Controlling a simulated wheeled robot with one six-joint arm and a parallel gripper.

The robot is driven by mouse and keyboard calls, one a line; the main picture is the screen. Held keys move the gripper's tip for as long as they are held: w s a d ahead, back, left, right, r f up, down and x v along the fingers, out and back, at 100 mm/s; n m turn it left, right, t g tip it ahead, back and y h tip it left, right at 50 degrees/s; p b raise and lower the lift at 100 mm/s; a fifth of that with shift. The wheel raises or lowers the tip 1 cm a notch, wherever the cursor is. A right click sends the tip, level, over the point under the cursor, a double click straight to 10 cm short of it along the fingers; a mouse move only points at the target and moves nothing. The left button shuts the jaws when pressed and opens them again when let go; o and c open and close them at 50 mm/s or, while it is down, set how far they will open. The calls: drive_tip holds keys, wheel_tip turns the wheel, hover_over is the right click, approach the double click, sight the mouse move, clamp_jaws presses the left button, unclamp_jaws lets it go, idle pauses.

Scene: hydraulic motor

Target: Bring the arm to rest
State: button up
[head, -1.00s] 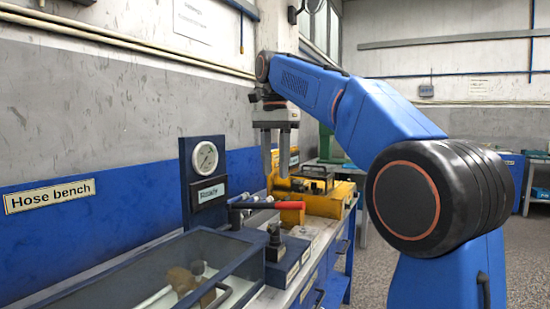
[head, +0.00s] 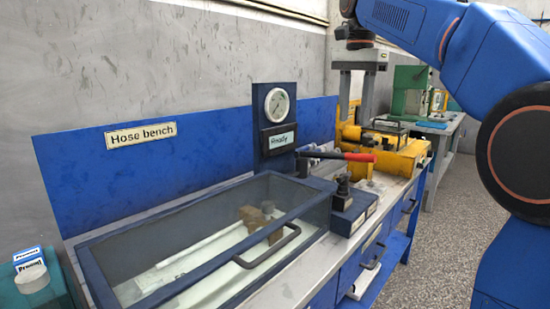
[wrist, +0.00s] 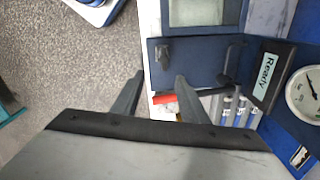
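My gripper (head: 355,112) hangs from my blue arm, its two fingers pointing down, above the far part of the hose bench (head: 300,284). In the wrist view the two fingertips (wrist: 159,75) stand apart with nothing held between them. The bench edge and the grey floor show beyond the fingers. The arm is bent over at the right of the head view, and the top of its upper link is cut off by the frame.
A glass-lidded case (head: 88,271) with fittings inside sits on the bench. Beyond it are a gauge panel (head: 276,138) reading "Ready", a red-handled lever (head: 360,157) and a yellow machine (head: 396,160). A green machine (head: 408,86) stands farther back. Open floor (head: 452,235) lies at the right.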

drive_tip(key=s+d+f+n+t, duration=0.1)
drive_tip(key=s+f+n, duration=0.2)
drive_tip(key=s+f, duration=0.6)
drive_tip(key=s+d+f+n+t, duration=0.2)
drive_tip(key=s+f+n, duration=0.2)
drive_tip(key=s+f, duration=0.6)
drive_tip(key=s+d+f+n+t, duration=0.1)
drive_tip(key=s+f+n, duration=0.3)
drive_tip(key=s+f, duration=0.6)
wheel_tip(320, 180, down, 9)
drive_tip(key=shift+s+d+f, duration=0.1)
drive_tip(key=shift+s+d, duration=0.15)
drive_tip(key=shift+d, duration=0.45)
